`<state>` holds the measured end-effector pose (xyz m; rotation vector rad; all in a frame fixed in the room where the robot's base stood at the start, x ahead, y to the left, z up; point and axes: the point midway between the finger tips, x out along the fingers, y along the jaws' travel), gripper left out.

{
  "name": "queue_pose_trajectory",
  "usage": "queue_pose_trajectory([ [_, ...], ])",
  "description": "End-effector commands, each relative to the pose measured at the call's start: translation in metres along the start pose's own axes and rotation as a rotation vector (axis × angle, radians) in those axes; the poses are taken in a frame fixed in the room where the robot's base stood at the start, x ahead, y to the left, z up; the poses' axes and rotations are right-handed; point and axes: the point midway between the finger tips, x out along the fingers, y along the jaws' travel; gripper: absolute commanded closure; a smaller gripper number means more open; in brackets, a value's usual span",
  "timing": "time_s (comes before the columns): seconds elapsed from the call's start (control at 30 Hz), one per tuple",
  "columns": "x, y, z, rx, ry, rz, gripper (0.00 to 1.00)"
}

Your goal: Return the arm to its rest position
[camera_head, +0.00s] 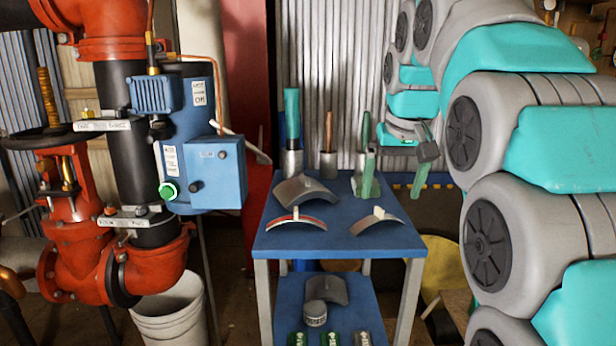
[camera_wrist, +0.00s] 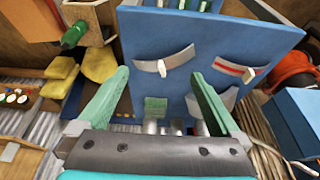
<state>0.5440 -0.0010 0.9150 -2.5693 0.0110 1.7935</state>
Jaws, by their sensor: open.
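My gripper (camera_head: 393,172) is at the end of my grey and teal arm, on the right side of the head view, near the right edge of a blue-topped table. In the wrist view its two green fingers stand wide apart, and the gripper (camera_wrist: 160,75) is open with nothing between the fingers. The blue table top (camera_head: 348,236) also shows in the wrist view (camera_wrist: 210,30), tilted in the picture. The rest position itself is not marked in either view.
Curved grey pieces (camera_head: 305,191) and a red-edged one (camera_head: 296,222) lie on the table. Green-handled (camera_head: 292,115) and brown-handled (camera_head: 328,130) tools stand in cups behind. Red piping (camera_head: 70,235) with a blue box (camera_head: 205,174) and a white bucket (camera_head: 170,318) stand left.

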Motion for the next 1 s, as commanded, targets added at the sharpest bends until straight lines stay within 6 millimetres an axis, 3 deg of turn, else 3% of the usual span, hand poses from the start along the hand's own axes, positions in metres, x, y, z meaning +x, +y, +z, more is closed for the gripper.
queue_pose_trajectory([
  [0.17,0.013,0.001,0.031,0.006,-0.046,-0.001,0.00],
  [0.37,0.041,0.002,0.093,0.014,-0.136,-0.001,0.00],
  [0.57,0.071,0.003,0.168,0.017,-0.232,-0.001,0.00],
  [1.0,0.133,0.003,0.357,0.002,-0.440,0.000,0.00],
])
